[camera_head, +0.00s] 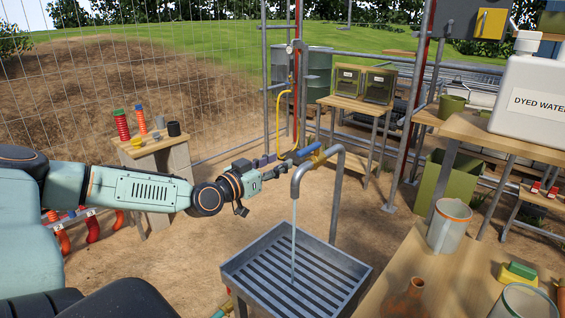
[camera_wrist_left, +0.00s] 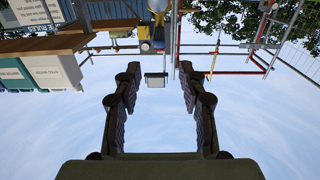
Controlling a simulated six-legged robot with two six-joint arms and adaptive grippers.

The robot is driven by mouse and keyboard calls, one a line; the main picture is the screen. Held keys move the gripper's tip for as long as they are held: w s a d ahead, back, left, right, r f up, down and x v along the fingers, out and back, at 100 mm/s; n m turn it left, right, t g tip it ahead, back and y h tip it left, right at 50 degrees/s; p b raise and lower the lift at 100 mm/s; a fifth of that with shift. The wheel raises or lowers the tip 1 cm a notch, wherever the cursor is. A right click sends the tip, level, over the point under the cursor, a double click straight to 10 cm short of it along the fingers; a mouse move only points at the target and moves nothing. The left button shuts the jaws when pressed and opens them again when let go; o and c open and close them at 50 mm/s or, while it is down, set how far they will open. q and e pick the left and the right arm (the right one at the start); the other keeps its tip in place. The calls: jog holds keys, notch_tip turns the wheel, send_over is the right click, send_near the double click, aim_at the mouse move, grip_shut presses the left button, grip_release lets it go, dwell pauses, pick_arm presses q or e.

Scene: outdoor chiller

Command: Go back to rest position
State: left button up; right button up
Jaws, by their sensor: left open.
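My left arm reaches in from the left in the head view. Its gripper (camera_head: 278,165) is close to the blue tap handle (camera_head: 304,152); I cannot tell whether they touch. In the left wrist view the two dark fingers (camera_wrist_left: 159,75) stand wide apart, with nothing held between them. The grey tap pipe (camera_head: 338,195) bends over a slatted metal basin (camera_head: 325,290), and a thin stream of water (camera_head: 294,240) falls from its spout into it. My right gripper is not in view.
A white dyed-water container (camera_head: 530,105) stands on a shelf. A small table (camera_head: 160,145) with coloured items stands behind my arm. Open dirt lies behind the basin.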

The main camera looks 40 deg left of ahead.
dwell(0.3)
pick_arm(q)
jog(key=s+d+f+n+g+h+b, duration=0.1)
jog(key=s+d+f+n+g+b, duration=0.25)
jog(key=d+f, duration=0.65)
jog(key=s+d+f+n+g+b, duration=0.2)
jog(key=s+d+f+g+b, duration=0.4)
jog(key=f, duration=0.7)
jog(key=s+d+f+m+g+b, duration=0.2)
jog(key=s+d+f+g+b, duration=0.2)
jog(key=s+f, duration=0.9)
jog(key=s+d+f+m+g+y+b, duration=0.1)
jog(key=s+d+f+g+b, duration=0.3)
jog(key=s+f, duration=0.9)
jog(key=shift+s+d+m+y+b, duration=0.3)
jog(key=shift+s+d+m+b, duration=0.25)
jog(key=shift+s+m, duration=0.5)
